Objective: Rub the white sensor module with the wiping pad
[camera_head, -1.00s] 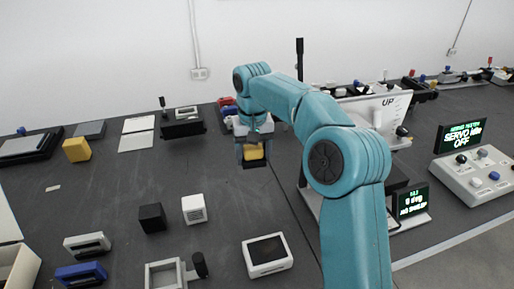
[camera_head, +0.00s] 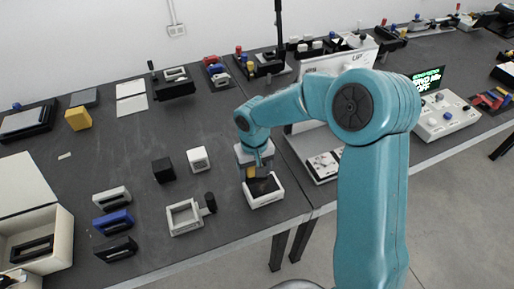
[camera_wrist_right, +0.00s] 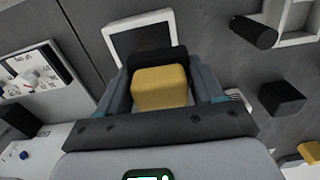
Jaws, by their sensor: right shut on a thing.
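My right gripper (camera_head: 257,171) is shut on the wiping pad, a yellow block with a black face; the pad (camera_wrist_right: 160,86) sits between the fingers in the right wrist view. It is over the white-framed device with a dark screen (camera_head: 264,200), which also shows behind the pad in the wrist view (camera_wrist_right: 112,34). I cannot tell whether pad and device touch. A small white cube with a marked face (camera_head: 198,159) stands left of the gripper. Which white item is the sensor module is not labelled. My left gripper is not in view.
A black cube (camera_head: 163,170) and a grey frame with a black knob (camera_head: 184,217) are nearby. The table's front edge is close. A white panel (camera_head: 345,62) stands behind the arm. An open box (camera_head: 62,243) is at the left. The dark tabletop between is mostly clear.

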